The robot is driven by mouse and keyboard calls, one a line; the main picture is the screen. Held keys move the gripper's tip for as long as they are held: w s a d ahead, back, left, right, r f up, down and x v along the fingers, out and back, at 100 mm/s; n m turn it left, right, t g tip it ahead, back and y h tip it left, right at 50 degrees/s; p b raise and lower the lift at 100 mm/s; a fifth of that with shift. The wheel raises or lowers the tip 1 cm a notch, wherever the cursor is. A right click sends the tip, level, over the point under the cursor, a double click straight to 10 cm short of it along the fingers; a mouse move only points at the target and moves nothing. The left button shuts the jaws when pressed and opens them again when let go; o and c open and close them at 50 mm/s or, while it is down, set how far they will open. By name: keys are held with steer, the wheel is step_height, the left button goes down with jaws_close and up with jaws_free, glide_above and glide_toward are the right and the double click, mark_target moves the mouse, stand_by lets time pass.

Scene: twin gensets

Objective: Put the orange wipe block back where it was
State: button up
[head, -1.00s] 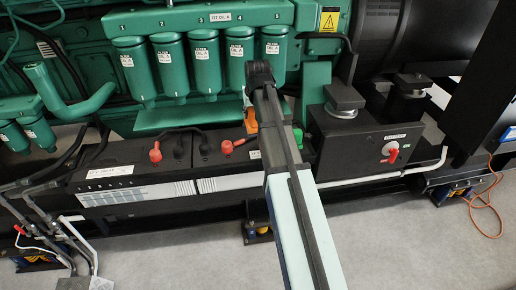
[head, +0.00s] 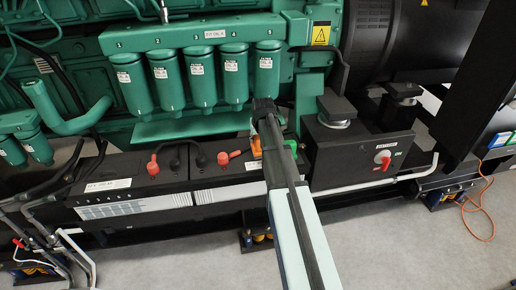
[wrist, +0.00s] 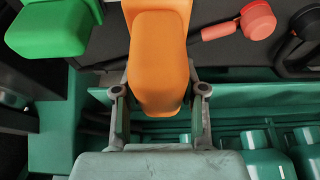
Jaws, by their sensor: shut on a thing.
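The orange wipe block (wrist: 160,62) is between the two fingers of my gripper (wrist: 160,115) in the wrist view, and the gripper is shut on it. In the head view the block (head: 256,147) shows only as a small orange patch, partly hidden by my arm, by the right end of the black battery tops. My gripper (head: 260,125) is there too, just in front of the green filters. I cannot tell whether the block touches the surface below it.
A green block (wrist: 48,28) lies beside the orange one. A red terminal cap (head: 223,158) and black cable sit to the left on the battery (head: 130,185). Green filters (head: 233,75) hang behind. A box with a red switch (head: 384,158) stands right.

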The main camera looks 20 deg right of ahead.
steer(key=shift+f+p, duration=0.5)
steer(key=shift+f, duration=2.7)
steer(key=shift+f, duration=0.15)
steer(key=o, duration=1.1)
